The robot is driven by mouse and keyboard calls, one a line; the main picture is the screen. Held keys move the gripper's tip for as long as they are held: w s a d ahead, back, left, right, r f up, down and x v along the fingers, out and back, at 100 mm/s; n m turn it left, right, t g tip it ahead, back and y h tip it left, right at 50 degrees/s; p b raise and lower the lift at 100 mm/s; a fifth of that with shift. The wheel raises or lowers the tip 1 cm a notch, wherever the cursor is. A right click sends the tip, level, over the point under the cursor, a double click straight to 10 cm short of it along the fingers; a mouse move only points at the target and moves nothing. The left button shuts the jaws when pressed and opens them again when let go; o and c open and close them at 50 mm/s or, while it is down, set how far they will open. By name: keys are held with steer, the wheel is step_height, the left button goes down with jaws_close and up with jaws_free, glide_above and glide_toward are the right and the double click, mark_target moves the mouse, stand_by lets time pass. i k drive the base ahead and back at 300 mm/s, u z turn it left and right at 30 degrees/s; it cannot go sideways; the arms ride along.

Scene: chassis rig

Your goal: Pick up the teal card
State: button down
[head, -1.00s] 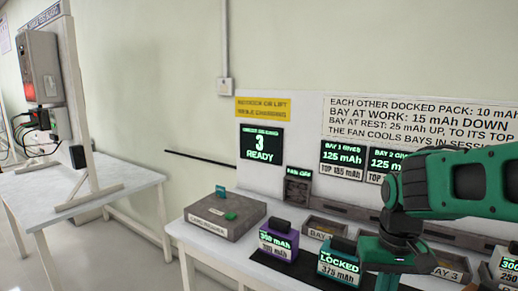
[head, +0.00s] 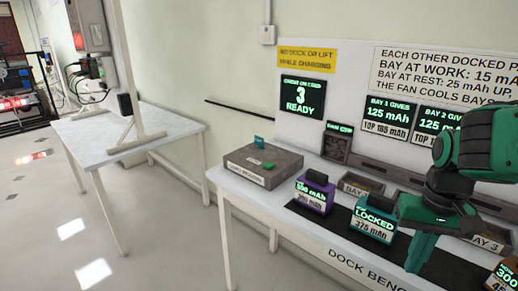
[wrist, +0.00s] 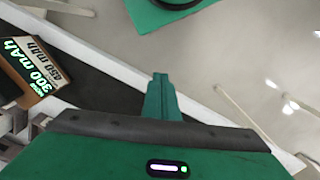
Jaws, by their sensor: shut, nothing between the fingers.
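The teal card (head: 259,141) is a small upright piece at the back of the grey card reader box (head: 240,170), at the left end of the bench. Its lower edge seems to be in the box; I cannot tell how deep. My gripper (head: 418,262) points down near the front of the bench, well to the right of the card, beyond the teal pack. Its fingers are shut and empty; they also show in the wrist view (wrist: 158,80). The card is not in the wrist view.
A green button (head: 269,167) is on the reader's top. A purple pack (head: 314,198) and a teal pack marked LOCKED (head: 375,222) stand between the reader and my gripper. Another pack (wrist: 25,70) is at the wrist view's left. A white table (head: 130,135) stands left across open floor.

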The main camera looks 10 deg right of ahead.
mark_target(258, 141)
steer(key=u, duration=1.1)
steer(key=i, duration=1.55)
steer(key=z, duration=2.4)
